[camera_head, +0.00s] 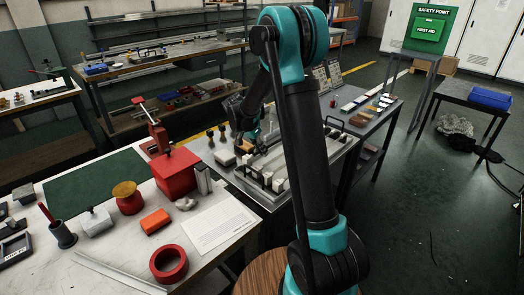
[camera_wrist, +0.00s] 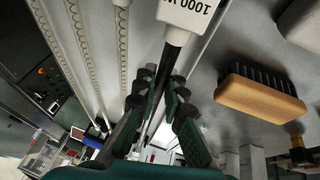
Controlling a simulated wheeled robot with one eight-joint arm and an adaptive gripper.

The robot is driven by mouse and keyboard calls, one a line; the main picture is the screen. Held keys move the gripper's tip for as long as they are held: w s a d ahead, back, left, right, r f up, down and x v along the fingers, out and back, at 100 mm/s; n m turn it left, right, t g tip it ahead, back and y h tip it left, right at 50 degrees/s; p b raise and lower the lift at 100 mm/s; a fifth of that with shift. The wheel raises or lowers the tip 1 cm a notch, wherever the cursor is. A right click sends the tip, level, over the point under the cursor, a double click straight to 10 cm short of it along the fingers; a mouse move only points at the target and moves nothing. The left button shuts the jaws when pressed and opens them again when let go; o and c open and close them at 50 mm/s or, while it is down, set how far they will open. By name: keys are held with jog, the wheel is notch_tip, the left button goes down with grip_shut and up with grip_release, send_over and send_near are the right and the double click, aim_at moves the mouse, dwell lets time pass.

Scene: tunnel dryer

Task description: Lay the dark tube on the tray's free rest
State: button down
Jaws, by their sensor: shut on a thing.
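In the wrist view my gripper (camera_wrist: 160,103) is shut on the dark tube (camera_wrist: 176,42), which runs lengthwise between the fingers. A white end piece (camera_wrist: 190,12) printed "1000 W" is at the tube's top end. In the head view my gripper (camera_head: 246,140) is low over the left side of the tray (camera_head: 327,157), partly hidden by my arm. The tray carries pale blocks along its near edge. Several pale tubes with coils (camera_wrist: 77,45) lie side by side left of the gripper in the wrist view. I cannot tell which rest is free or whether the dark tube touches anything.
A wooden-backed brush (camera_wrist: 262,98) lies right of the gripper in the wrist view. In the head view a red box (camera_head: 176,173) with a clamp stands left of the tray. A white sheet (camera_head: 205,222) and red tape roll (camera_head: 168,263) lie on the near bench.

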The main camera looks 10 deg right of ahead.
jog(key=shift+f, duration=1.35)
jog(key=c, duration=1.5)
grip_release()
jog(key=shift+c, duration=0.2)
jog(key=shift+r, duration=0.1)
jog(key=w+v, duration=0.1)
jog(key=v, duration=1)
jog(key=shift+s+a+r, duration=0.2)
jog(key=shift+s+r, duration=0.2)
jog(key=shift+s, duration=0.1)
